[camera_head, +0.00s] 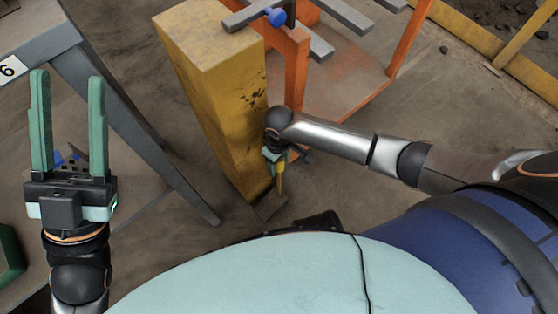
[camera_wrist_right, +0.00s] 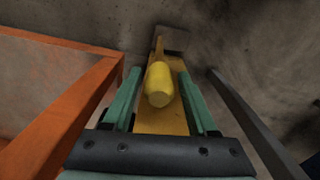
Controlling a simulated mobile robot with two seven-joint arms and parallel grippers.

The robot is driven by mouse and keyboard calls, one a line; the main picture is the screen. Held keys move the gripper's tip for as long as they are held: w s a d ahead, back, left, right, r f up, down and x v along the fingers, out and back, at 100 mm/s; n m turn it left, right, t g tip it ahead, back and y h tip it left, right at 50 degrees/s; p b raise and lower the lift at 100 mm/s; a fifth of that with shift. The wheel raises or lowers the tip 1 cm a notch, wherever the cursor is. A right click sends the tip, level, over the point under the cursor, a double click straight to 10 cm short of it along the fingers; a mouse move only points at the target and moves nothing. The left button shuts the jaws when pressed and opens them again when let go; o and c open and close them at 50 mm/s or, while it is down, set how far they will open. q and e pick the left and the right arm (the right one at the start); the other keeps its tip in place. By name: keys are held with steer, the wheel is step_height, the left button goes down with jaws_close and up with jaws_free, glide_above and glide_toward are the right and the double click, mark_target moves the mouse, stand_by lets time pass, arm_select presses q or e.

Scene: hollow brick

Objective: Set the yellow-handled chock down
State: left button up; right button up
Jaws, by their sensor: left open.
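The yellow-handled chock (camera_head: 270,207) is a dark grey block at the foot of the yellow pillar (camera_head: 232,95), with its yellow handle (camera_head: 281,177) pointing up. It looks to be at floor level, but I cannot tell whether it touches. My right gripper (camera_head: 274,162) points down at the handle. In the right wrist view the handle (camera_wrist_right: 160,84) lies between the green fingers of my right gripper (camera_wrist_right: 160,70), with a gap showing on each side. The grey block (camera_wrist_right: 172,38) lies beyond the fingertips. My left gripper (camera_head: 68,85) is open and empty at the left.
A grey stand (camera_head: 130,110) with a leg is at the left. Bare floor (camera_head: 180,145) lies between it and the pillar.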

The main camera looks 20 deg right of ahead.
steer(key=shift+o, duration=0.5)
steer(key=shift+r, duration=0.35)
step_height(320, 180, up, 11)
steer(key=p, duration=0.6)
steer(key=shift+f, duration=0.1)
steer(key=shift+r, duration=0.4)
